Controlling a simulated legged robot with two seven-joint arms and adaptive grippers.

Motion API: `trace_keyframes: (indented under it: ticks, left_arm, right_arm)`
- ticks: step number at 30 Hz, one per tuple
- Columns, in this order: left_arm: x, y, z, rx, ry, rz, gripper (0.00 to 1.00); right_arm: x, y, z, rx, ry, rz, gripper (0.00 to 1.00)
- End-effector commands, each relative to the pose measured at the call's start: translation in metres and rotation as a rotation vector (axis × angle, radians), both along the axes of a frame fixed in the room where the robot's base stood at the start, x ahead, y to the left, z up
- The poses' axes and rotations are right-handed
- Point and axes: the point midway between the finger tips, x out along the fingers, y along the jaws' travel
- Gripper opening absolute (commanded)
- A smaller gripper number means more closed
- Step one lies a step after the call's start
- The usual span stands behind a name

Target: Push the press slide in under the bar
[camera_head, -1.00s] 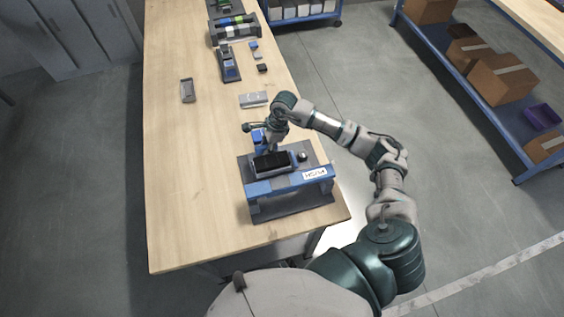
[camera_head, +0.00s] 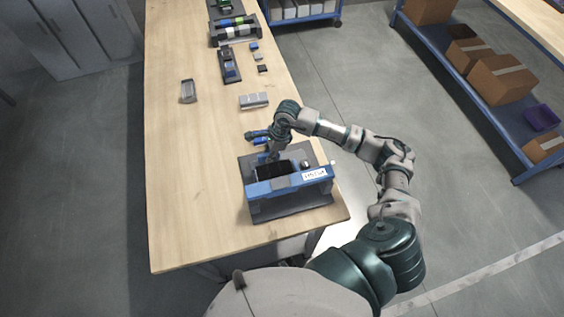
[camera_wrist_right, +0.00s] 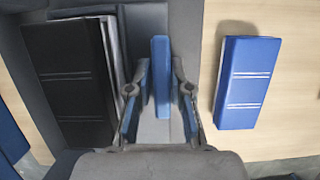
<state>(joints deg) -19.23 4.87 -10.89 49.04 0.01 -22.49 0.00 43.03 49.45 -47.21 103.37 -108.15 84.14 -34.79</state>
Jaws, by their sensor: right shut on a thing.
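The press (camera_head: 287,206) stands at the near right end of the wooden table, with a blue bar (camera_head: 262,188) across it bearing a white label. The press slide's black block (camera_head: 270,171) sits on the far side of the bar, its near edge close to or partly behind the bar from this view. My right gripper (camera_head: 272,154) is at the slide's far end. In the right wrist view the fingers (camera_wrist_right: 160,84) are shut on a blue upright handle (camera_wrist_right: 160,55), with the black block (camera_wrist_right: 66,75) to its left. My left gripper is not in view.
A blue block (camera_wrist_right: 247,82) lies on the table beside the gripper. A grey block (camera_head: 254,100), a grey tray (camera_head: 187,91) and racks (camera_head: 233,30) stand farther along. A shelf with boxes (camera_head: 500,76) stands off to the right.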

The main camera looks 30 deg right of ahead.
Motion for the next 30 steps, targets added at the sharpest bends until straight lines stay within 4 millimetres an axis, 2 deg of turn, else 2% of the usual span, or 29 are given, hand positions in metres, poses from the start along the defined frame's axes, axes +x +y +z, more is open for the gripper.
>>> trace_keyframes:
  ticks: [1,30]
  left_arm:
    - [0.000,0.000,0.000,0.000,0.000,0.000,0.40]
    - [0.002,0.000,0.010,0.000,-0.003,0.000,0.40]
  right_arm:
    - [-0.009,0.001,-0.009,-0.006,0.019,0.006,0.00]
    - [-0.071,0.017,-0.010,-0.006,0.021,0.005,0.00]
